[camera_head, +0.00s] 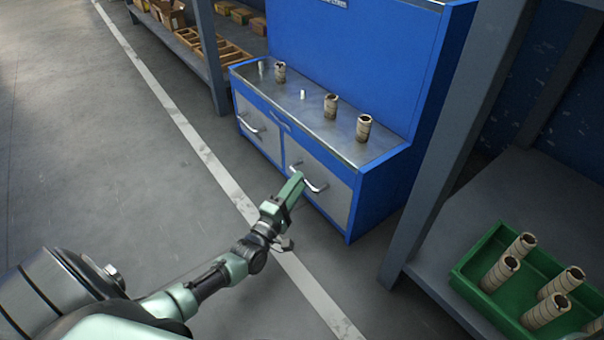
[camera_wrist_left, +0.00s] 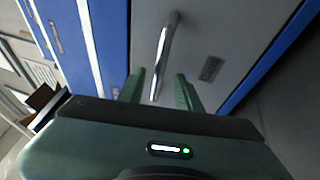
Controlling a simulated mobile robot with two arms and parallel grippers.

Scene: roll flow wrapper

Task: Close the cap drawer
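The blue cabinet (camera_head: 350,222) has two grey drawer fronts side by side, and both look flush with it. The left drawer front (camera_head: 262,138) has a silver handle (camera_head: 250,124). The right drawer front (camera_head: 330,200) has a silver bar handle (camera_head: 316,187). I cannot read which one is the cap drawer. My left gripper (camera_head: 296,180) is at the right drawer's handle. In the left wrist view, its green fingers (camera_wrist_left: 160,92) are apart, with the lower end of the handle (camera_wrist_left: 164,48) between or just beyond them. Contact cannot be told. My right gripper is out of view.
Several cardboard-like tubes (camera_head: 331,107) and small white pieces stand on the cabinet's metal top (camera_head: 310,120). A green crate (camera_head: 470,285) with more tubes sits on a shelf at right. A grey post (camera_head: 440,190) stands between. The floor at left is clear.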

